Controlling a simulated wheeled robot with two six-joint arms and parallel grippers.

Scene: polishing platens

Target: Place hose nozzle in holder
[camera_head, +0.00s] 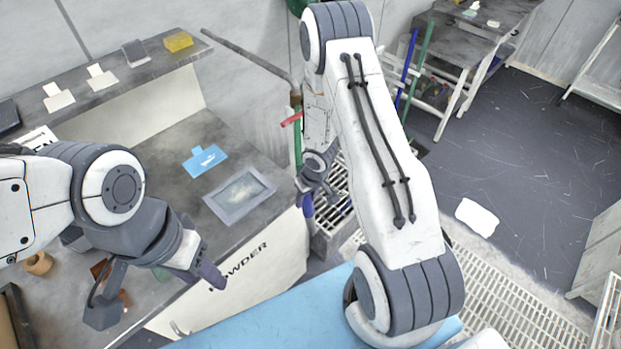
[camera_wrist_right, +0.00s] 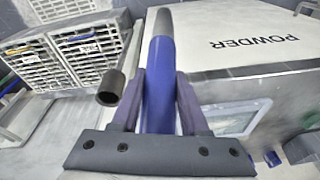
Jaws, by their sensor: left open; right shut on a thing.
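The blue hose nozzle with a grey tip (camera_wrist_right: 160,75) is between the two fingers of my right gripper (camera_wrist_right: 158,100), which is shut on it. In the head view the right gripper (camera_head: 316,180) is beside the powder cabinet, with a blue part of the nozzle (camera_head: 307,205) showing below it. A short dark open cylinder (camera_wrist_right: 111,88), which looks like the holder, is just left of the nozzle in the right wrist view, apart from it in the picture. I cannot make it out in the head view. My left gripper (camera_head: 155,288) is open and empty over the left counter.
The cabinet marked POWDER (camera_head: 240,268) stands left of my right gripper, with a framed tray (camera_head: 240,193) and blue card (camera_head: 204,161) on top. A red-handled pipe (camera_head: 291,119) and green hose (camera_head: 297,145) are behind. White grating (camera_head: 500,290) covers the floor at right.

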